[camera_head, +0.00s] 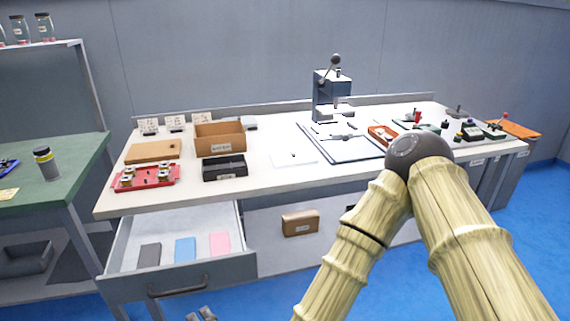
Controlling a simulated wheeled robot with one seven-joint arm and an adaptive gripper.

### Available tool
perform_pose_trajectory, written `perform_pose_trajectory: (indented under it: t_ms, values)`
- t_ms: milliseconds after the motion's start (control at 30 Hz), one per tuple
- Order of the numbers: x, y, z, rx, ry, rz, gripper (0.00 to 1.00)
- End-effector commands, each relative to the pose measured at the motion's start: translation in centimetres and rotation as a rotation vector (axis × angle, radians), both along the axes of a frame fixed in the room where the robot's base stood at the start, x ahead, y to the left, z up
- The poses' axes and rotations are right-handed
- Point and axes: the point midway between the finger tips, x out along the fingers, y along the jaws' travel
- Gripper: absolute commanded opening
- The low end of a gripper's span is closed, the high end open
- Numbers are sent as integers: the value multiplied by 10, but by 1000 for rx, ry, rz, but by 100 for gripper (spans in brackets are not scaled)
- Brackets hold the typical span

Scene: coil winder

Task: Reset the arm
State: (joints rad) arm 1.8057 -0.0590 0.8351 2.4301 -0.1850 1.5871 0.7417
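My arm, with pale bamboo-like links, rises from the lower right to a dark grey elbow joint (418,150) in front of the workbench. From there the forearm (345,250) slopes down to the left and leaves the picture at the bottom edge. Two grey fingertips of my gripper (200,314) show at the bottom edge, below the open drawer. They stand apart with a small gap and nothing visible between them. The rest of the gripper and the wrist are out of the picture.
The open drawer (225,268) juts out from the white workbench (270,178), holding grey, blue and pink items. A brown box (300,222) sits beneath the bench. The bench bears a cardboard bin (220,138), a red tray (146,177) and a press (331,92). A green table (60,160) stands left.

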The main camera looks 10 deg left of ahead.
Motion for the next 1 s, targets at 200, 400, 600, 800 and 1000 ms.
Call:
perform_pose_trajectory:
  t_ms: [200, 400, 600, 800, 1000]
  values:
    - [-1, -44, -74, -247, 21, 67, 32]
    - [-13, -120, -161, -558, 75, 178, 32]
    - [-36, -211, -229, -831, 164, 306, 32]
    - [-68, -308, -275, -1056, 280, 444, 32]
    - [-98, -380, -294, -1188, 383, 551, 32]
